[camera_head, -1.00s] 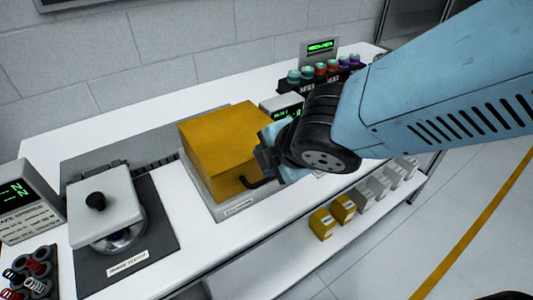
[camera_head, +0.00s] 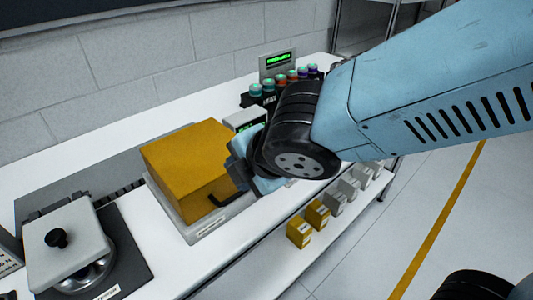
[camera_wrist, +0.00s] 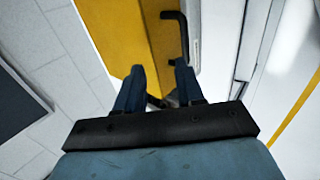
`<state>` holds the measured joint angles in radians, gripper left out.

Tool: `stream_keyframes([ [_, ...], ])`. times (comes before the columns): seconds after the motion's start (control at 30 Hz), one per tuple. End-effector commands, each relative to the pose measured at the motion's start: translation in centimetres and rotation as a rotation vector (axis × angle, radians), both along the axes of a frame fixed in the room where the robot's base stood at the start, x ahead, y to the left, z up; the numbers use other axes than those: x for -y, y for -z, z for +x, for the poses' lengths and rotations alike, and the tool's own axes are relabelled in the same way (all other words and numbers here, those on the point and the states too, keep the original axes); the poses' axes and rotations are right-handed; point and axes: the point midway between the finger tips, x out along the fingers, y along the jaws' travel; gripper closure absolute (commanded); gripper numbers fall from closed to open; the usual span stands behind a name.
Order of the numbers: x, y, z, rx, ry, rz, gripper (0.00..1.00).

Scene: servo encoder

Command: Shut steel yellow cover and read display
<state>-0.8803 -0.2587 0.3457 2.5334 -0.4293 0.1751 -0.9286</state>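The yellow cover (camera_head: 185,160) is a box standing low over a light grey base (camera_head: 205,228) on the bench, with no gap visible under its near side. Its black handle (camera_head: 224,202) sticks out low at the front; the handle also shows in the wrist view (camera_wrist: 183,32). My gripper (camera_wrist: 160,75) is open, its two blue fingers apart and empty, beside the cover near the handle. A small green display (camera_head: 247,123) behind the cover is partly hidden by my gripper and unreadable. A second green display (camera_head: 278,57) stands farther back.
A grey tester with a black knob (camera_head: 57,238) stands at the left. Several coloured knobs (camera_head: 281,80) line a rack at the back. The white bench front is clear.

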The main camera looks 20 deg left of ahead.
Motion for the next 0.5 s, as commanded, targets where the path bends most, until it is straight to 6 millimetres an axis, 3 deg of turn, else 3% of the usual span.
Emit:
stream_keyframes([
  [0.5, 2.9, -4.1, -1.8, -0.002, -0.002, 0.006, 0.62],
])
